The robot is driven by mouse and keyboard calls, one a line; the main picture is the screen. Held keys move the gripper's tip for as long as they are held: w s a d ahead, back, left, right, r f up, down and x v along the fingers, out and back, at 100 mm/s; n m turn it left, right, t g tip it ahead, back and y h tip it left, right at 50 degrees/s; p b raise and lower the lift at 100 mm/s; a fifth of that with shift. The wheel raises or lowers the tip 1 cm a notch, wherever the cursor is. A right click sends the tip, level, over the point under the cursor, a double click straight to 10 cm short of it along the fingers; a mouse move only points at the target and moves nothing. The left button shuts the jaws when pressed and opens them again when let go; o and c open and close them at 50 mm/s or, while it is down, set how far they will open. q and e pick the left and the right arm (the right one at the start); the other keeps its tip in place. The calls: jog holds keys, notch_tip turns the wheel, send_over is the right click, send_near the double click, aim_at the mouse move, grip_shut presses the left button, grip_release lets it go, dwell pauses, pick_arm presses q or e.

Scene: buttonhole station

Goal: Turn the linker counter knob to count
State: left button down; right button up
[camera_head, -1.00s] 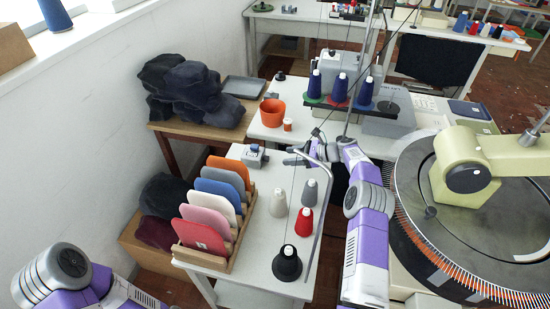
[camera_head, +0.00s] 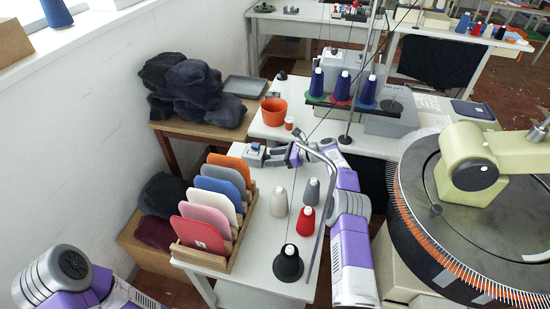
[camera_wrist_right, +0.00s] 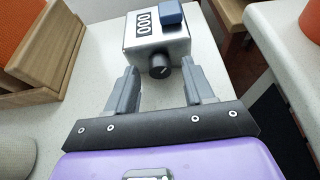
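The linker counter (camera_head: 254,155) is a small grey metal box with a blue block on top, at the far end of the white table. In the right wrist view the counter (camera_wrist_right: 152,38) shows a display reading 000 and a black round knob (camera_wrist_right: 159,65) with a pale pointer mark on its front. My right gripper (camera_head: 278,158) is open, its tips close in front of the counter. In the right wrist view the right gripper's fingers (camera_wrist_right: 157,72) stand to either side of the knob, with gaps between. My left arm shows at lower left; its gripper is out of view.
A wooden rack (camera_head: 239,250) of coloured panels stands left on the table (camera_head: 262,275). Several yarn cones, including a red one (camera_head: 305,222), and a bent metal rod (camera_head: 322,215) stand near my right arm. The round linker machine (camera_head: 440,220) is at right.

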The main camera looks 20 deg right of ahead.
grip_shut()
jog(key=shift+r+n+t+p, duration=0.15)
jog(key=shift+n+t+p, duration=0.15)
jog(key=shift+p, duration=0.15)
jog(key=shift+s+n, duration=0.1)
jog(key=shift+n, duration=0.2)
jog(key=shift+f+n+t+h+b, duration=0.2)
jog(key=shift+n+t+h+b, duration=0.2)
jog(key=shift+n+t+h, duration=0.3)
jog(key=shift+o, duration=0.2)
grip_release()
jog(key=shift+s, duration=0.1)
